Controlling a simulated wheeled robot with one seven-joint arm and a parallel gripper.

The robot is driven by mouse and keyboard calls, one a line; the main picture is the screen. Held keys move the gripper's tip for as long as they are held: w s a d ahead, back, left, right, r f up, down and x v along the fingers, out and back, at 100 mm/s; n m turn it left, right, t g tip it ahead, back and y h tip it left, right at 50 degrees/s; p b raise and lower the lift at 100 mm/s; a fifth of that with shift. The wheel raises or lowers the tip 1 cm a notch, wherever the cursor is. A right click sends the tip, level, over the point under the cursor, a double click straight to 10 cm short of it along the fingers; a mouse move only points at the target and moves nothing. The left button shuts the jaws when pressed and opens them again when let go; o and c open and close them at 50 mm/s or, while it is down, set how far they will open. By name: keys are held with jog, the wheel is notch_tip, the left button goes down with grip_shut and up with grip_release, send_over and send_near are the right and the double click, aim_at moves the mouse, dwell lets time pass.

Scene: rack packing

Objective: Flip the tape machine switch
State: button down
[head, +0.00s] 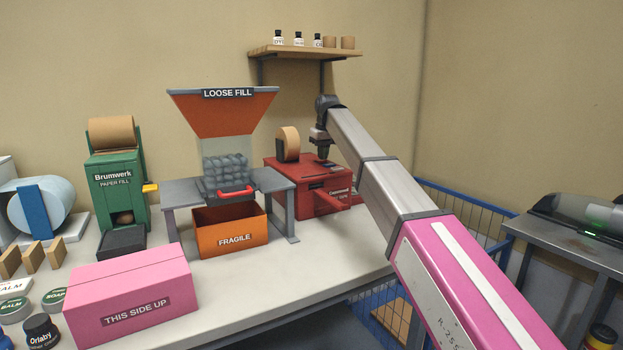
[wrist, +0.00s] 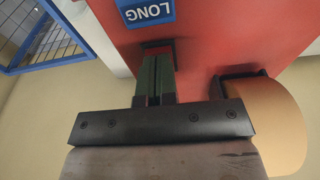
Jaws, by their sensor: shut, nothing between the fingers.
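The red tape machine (head: 320,204) stands on the table, right of the loose fill hopper, with a tan tape roll (head: 290,140) on its back left. My gripper (head: 324,158) points down at the machine's top. In the wrist view, my gripper (wrist: 157,72) is shut and empty, with its fingertips at a dark slot-like frame (wrist: 174,45) on the red surface. A blue label reading LONG (wrist: 146,12) is beside that frame. The switch itself cannot be made out; the fingers may hide it. Whether the fingertips touch anything cannot be told.
The tape roll also shows close to my gripper in the wrist view (wrist: 275,120). The orange FRAGILE box (head: 230,238) stands under the grey hopper stand (head: 183,192). A pink box (head: 130,290) is at front left. A blue wire cage (head: 470,225) is at right.

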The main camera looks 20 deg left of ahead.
jog(key=shift+f, duration=0.3)
jog(key=shift+r, duration=3.55)
